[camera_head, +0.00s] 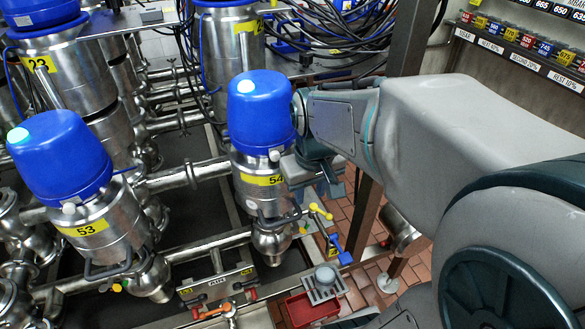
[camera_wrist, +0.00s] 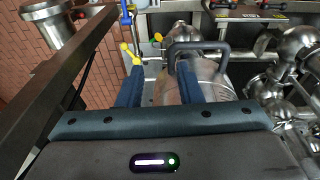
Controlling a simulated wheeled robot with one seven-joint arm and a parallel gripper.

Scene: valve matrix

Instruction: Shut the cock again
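A small cock with a yellow lever (camera_head: 320,211) sits at the lower right of the valve marked 54 (camera_head: 262,180). Its lever (camera_wrist: 130,54) also shows in the wrist view, just beyond the tip of my left finger. My gripper (camera_head: 326,182) points down beside valve 54, above the cock. In the wrist view my two blue fingers (camera_wrist: 160,82) stand apart with nothing held between them. The dark loop handle (camera_wrist: 196,47) of a steel valve body lies beyond the right finger. I cannot tell whether the fingers touch anything.
A blue-handled fitting (camera_head: 340,254) stands below the cock. A red tray (camera_head: 311,309) and a grated drain box (camera_head: 324,283) are low in front. Valve 53 (camera_head: 92,225) stands left. A dark upright post (camera_head: 364,215) is close right of my gripper.

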